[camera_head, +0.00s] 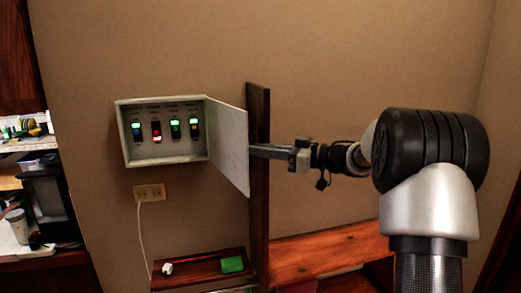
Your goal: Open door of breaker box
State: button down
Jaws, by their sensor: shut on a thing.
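The grey breaker box (122,135) is fixed to the beige wall. Its light grey door (228,145) is hinged on the right and stands swung out from the box, so the inside shows. Several switches (175,130) with green and red lights sit in a row inside. My gripper (256,151) reaches in from the right to the outer face of the door, near its free edge.
Below are a wall outlet (149,192) with a white cord and a small shelf (205,280) with a green object (232,265). A cluttered cabinet (55,195) is at the left.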

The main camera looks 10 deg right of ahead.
jog(key=shift+w+a+r, duration=0.2)
jog(key=shift+a+r, duration=0.15)
jog(key=c, duration=2)
grip_release()
jog(key=shift+w+a+f, duration=0.1)
jog(key=shift+o, duration=0.8)
jog(key=shift+w+a+f, duration=0.1)
jog(key=shift+w, duration=0.1)
jog(key=b+v, duration=0.2)
jog(key=v, duration=1.5)
jog(key=shift+s+d+f, duration=0.15)
jog(key=shift+s+d, duration=0.05)
jog(key=shift+d, duration=0.15)
